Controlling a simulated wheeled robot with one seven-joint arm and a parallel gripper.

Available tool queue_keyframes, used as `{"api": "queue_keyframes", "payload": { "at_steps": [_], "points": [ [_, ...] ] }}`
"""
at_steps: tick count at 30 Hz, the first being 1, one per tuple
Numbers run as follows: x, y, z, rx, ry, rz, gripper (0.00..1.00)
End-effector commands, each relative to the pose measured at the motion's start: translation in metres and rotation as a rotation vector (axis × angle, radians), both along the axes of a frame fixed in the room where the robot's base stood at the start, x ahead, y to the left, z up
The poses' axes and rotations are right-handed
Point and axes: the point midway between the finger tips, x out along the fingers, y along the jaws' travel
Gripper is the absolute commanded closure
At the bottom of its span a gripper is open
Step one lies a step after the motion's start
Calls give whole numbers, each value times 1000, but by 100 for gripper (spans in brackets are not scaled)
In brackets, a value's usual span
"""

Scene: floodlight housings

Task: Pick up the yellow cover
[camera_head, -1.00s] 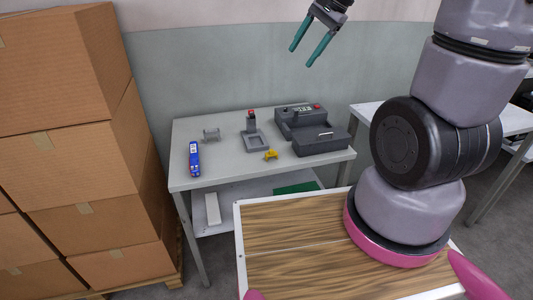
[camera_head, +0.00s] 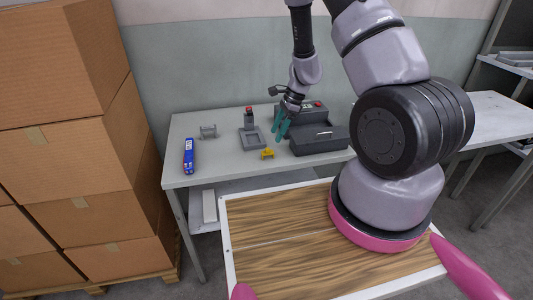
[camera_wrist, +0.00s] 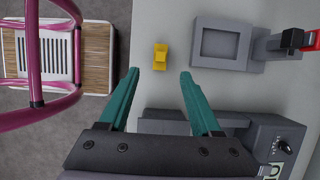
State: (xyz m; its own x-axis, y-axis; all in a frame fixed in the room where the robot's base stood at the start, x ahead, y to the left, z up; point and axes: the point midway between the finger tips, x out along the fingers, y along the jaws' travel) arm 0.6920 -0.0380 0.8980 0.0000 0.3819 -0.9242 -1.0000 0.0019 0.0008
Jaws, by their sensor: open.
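The yellow cover (camera_head: 267,154) is a small piece lying on the grey table, near its front edge, left of the dark grey machine. It also shows in the wrist view (camera_wrist: 160,56), just beyond my fingertips and between their lines. My gripper (camera_head: 279,132) has teal fingers and hangs above the table, over the left part of the machine, up and to the right of the cover. In the wrist view my gripper (camera_wrist: 158,72) has its fingers spread wide with nothing between them.
The dark grey machine (camera_head: 318,140) stands close beside my gripper. A grey fixture with a red top (camera_head: 250,137) stands behind the cover. A blue tool (camera_head: 188,156) and a small grey bracket (camera_head: 208,131) lie further left. Stacked cardboard boxes (camera_head: 70,150) fill the left side.

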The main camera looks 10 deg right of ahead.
Motion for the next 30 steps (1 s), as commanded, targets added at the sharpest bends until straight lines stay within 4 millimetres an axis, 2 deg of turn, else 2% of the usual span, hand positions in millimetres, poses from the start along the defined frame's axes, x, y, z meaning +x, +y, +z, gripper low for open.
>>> {"api": "queue_keyframes", "payload": {
  "at_steps": [3,11,18,22,29,30],
  "points": [
    [-1,8,-19,1,3,0,35],
    [0,17,-38,0,1,3,35],
    [0,34,-70,1,2,2,35],
    [1,37,-78,1,-1,2,35],
    [1,38,-79,1,-1,2,35],
    [1,38,-79,1,-1,2,50]
  ]
}}
